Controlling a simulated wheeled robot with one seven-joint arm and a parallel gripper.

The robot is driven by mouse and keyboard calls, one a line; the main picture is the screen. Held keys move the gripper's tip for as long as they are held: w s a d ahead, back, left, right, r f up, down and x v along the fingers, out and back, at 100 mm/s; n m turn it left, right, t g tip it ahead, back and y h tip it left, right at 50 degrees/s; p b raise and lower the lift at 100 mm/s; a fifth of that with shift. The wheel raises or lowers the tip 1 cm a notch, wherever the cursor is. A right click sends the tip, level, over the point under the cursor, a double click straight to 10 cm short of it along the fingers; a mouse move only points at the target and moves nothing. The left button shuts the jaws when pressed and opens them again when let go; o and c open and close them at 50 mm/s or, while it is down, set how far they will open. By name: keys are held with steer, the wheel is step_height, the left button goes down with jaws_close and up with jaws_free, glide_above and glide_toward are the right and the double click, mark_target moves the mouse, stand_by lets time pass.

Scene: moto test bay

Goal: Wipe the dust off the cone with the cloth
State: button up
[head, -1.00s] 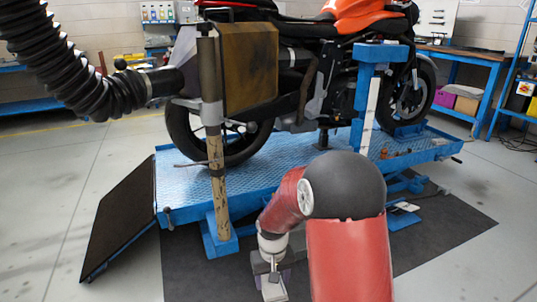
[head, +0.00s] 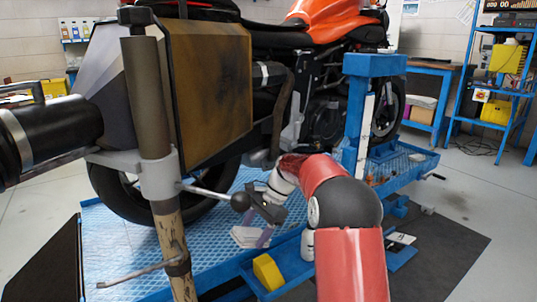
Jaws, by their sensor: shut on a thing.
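The cone (head: 215,85) is a large angular hood on a stand, at the left of the head view beside the motorcycle's rear. Its broad face is coated in brown dust, and its grey side tapers left towards the black hose. My gripper (head: 262,218) is low and right of the cone, over the blue lift platform, apart from the cone. It is shut on a pale, folded piece that looks like the cloth (head: 249,238). The fingertips are small and partly hidden by the stand's black knob.
The stand's post (head: 153,115) rises in front of the cone, with a lever and black knob (head: 240,201) sticking out right. The motorcycle (head: 325,110) stands on the lift platform (head: 110,245). A blue post (head: 358,110) and a yellow block (head: 268,272) are near my arm.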

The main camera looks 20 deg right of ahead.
mark_target(226, 106)
steer(key=w+d+r+m+t+y+b, duration=0.15)
steer(key=r+m+t+y+b, duration=0.35)
steer(key=r, duration=1.2)
steer(key=d+r+m+t+y+b, duration=0.25)
steer(key=r+m+t, duration=0.4)
steer(key=r, duration=1.05)
steer(key=shift+n+t, duration=0.65)
steer(key=shift+n, duration=0.1)
steer(key=shift+f+x, duration=0.15)
steer(key=shift+x, duration=1.2)
steer(key=shift+f+x, duration=0.15)
steer(key=shift+x, duration=1.25)
steer(key=shift+s+a, duration=0.1)
steer(key=shift+p+x, duration=0.6)
steer(key=shift+x, duration=0.35)
